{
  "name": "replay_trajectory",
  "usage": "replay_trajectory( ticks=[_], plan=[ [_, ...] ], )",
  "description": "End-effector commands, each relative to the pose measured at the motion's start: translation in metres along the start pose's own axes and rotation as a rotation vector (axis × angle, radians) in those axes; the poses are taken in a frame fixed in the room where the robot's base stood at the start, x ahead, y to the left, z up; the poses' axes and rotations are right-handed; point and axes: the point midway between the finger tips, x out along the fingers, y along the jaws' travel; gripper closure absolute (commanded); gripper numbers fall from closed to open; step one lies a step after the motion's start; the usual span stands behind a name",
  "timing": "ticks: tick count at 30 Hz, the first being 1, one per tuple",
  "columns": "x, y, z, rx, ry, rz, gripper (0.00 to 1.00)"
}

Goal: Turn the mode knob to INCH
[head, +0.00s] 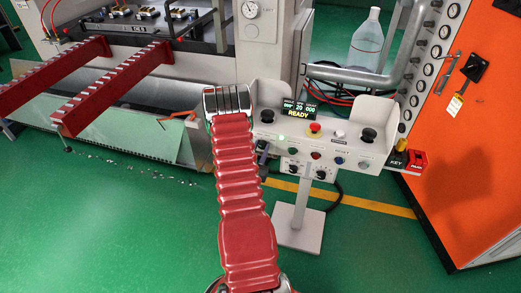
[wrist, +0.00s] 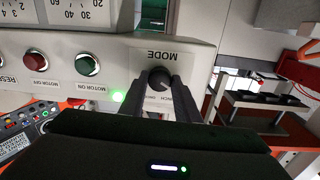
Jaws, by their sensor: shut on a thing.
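The mode knob (wrist: 159,78) is a round black knob on the grey control panel, under the upside-down word MODE in the wrist view. My gripper (wrist: 163,88) has its two dark fingers on either side of the knob and is shut on it. Small lettering beside the fingers is partly covered, and I cannot tell surely which mode the knob points to. In the head view the pedestal control console (head: 310,148) shows a lit READY display. My gripper (head: 262,156) is at its left end there, and the knob is hidden.
Near the knob are a green MOTOR ON button (wrist: 87,65) and a red MOTOR OFF button (wrist: 35,62). A red emergency button (head: 314,128) sits on the console top. An orange cabinet (head: 465,170) stands at right, and a press with red rails (head: 120,92) at left.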

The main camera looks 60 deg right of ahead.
Motion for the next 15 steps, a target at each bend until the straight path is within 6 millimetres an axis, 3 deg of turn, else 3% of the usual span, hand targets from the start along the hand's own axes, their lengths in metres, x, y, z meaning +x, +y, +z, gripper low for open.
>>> replay_trajectory(
  ticks=[15],
  plan=[
    [0.0024, 0.0014, 0.0006, 0.130, -0.006, 0.002, 0.93]
  ],
)
